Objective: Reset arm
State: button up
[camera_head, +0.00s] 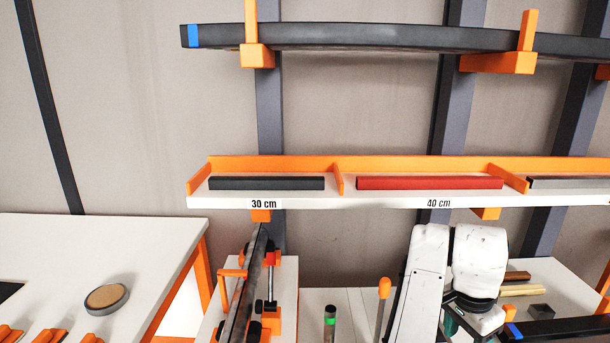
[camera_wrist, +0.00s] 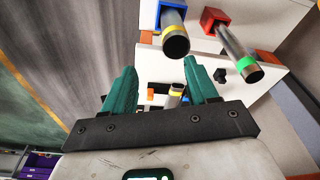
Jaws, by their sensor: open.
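My gripper (camera_wrist: 160,90) shows in the wrist view with its two green fingers spread apart and nothing between them. Behind the fingers, a tube with a yellow band (camera_wrist: 175,38) and a tube with a green band (camera_wrist: 240,60) stick out from a white surface. In the head view my white arm (camera_head: 428,270) hangs at the lower right, in front of the white bench. The fingertips are hidden in that view.
A shelf (camera_head: 400,201) marked 30 cm and 40 cm holds a black bar (camera_head: 266,183) and a red bar (camera_head: 430,183). A long dark bar (camera_head: 350,37) rests on orange brackets above. A white table (camera_head: 150,240) stands at left with a round disc (camera_head: 106,299).

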jog(key=s+d+f+n+h, duration=0.1)
jog(key=s+d+f+n, duration=0.25)
jog(key=s+f, duration=0.3)
jog(key=s+d+f+n+h, duration=0.1)
jog(key=s+d+f+n, duration=0.2)
jog(key=s+d+f, duration=0.4)
jog(key=s+a+f+n+y, duration=0.1)
jog(key=s+a+f+n, duration=0.1)
jog(key=s+a, duration=0.2)
jog(key=s+a+f+n+y, duration=0.1)
jog(key=s+a, duration=0.3)
jog(key=s, duration=0.6)
jog(key=s+a+f+n+y, duration=0.1)
jog(key=s+a+f+n, duration=0.2)
jog(key=s, duration=0.4)
jog(key=shift+a+f+n+y, duration=0.4)
jog(key=shift+a+n, duration=0.15)
jog(key=shift+a, duration=0.2)
jog(key=shift+s, duration=0.1)
